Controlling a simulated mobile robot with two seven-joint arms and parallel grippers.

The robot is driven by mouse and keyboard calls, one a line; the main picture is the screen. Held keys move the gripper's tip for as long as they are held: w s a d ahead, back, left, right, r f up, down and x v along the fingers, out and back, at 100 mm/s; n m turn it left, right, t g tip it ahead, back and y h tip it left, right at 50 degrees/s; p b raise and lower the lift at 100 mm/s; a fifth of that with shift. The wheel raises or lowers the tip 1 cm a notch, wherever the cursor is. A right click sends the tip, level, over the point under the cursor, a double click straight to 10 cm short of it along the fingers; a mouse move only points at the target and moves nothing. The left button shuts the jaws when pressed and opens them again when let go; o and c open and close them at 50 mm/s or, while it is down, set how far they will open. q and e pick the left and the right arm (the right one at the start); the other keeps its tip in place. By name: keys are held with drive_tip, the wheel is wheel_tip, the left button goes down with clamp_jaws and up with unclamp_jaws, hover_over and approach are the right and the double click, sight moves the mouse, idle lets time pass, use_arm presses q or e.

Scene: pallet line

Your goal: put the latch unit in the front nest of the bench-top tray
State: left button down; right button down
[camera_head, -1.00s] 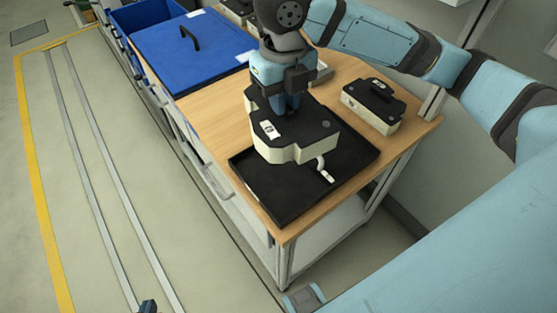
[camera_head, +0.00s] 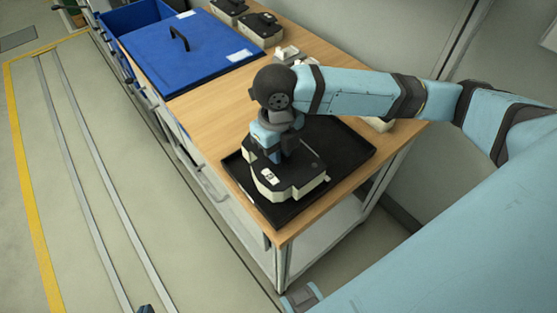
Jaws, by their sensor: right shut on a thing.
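The latch unit (camera_head: 296,180), with a black top, cream sides and a white label, is in my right gripper (camera_head: 283,158). The gripper is shut on its top from above, and its fingertips are partly hidden by the wrist. The unit is over the front-left part of the black bench-top tray (camera_head: 345,152), low and roughly level. I cannot tell whether it touches the tray floor. The nest under it is hidden by the unit. Only a small dark and blue tip of my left gripper (camera_head: 146,309) shows at the bottom edge, away from the bench.
Two similar black-topped units (camera_head: 262,28) are at the back, near small pale parts (camera_head: 288,53). Another unit (camera_head: 378,124) is mostly hidden behind my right arm. Bare wood (camera_head: 215,110) lies between bin and tray.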

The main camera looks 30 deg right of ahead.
wheel_tip(320, 180, down, 4)
drive_tip(key=shift+r, duration=0.2)
drive_tip(key=shift+f, duration=0.2)
drive_tip(key=shift+f, duration=0.15)
drive_tip(key=c, duration=1.1)
unclamp_jaws()
drive_tip(key=r, duration=1.2)
drive_tip(key=shift+w+r+p, duration=0.15)
drive_tip(key=shift+w+p, duration=0.1)
drive_tip(key=shift+p, duration=0.1)
